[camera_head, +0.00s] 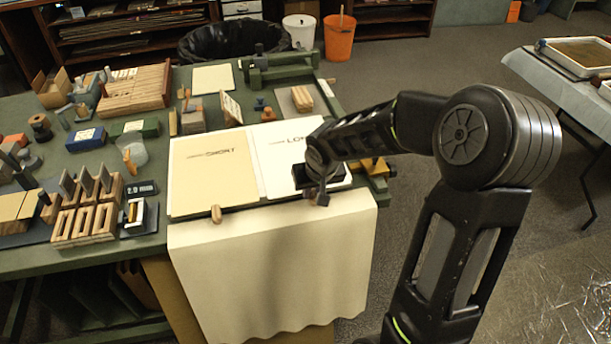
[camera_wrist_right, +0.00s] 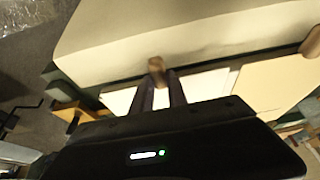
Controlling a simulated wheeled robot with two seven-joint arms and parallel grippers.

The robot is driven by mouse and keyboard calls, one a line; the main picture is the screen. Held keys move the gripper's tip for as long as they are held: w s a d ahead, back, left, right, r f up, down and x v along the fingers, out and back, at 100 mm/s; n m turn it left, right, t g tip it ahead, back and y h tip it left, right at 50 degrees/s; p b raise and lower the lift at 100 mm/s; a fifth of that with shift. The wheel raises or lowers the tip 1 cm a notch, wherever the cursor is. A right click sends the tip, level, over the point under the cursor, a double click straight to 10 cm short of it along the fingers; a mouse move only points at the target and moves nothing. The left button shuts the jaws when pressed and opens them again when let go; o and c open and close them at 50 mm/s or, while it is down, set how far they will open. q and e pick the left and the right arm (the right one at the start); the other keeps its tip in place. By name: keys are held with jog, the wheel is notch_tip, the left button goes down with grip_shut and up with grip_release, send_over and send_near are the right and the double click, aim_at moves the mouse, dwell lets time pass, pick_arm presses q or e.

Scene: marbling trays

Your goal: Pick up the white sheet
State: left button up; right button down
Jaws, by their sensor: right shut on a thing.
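The white sheet (camera_head: 285,150), marked "LONG", lies on the green table beside a cream sheet (camera_head: 205,172) marked "SHORT". My right gripper (camera_head: 320,196) is over the white sheet's front right part and hides some of it. In the right wrist view, my right gripper's fingers (camera_wrist_right: 158,84) are shut on a small brown wooden peg (camera_wrist_right: 156,69) at the table's front edge. White shows beside the fingers (camera_wrist_right: 118,101). A similar wooden peg (camera_head: 216,213) stands at the front edge of the cream sheet. My left gripper is out of view.
A large cream cloth (camera_head: 270,270) hangs down from the table's front edge. Wooden blocks (camera_head: 85,222) and tools crowd the table's left side. A green press (camera_head: 280,66) stands at the back. A table with white trays (camera_head: 575,55) is at the right, with floor between.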

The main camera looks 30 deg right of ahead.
notch_tip(320, 180, up, 10)
dwell(0.6)
dwell(0.4)
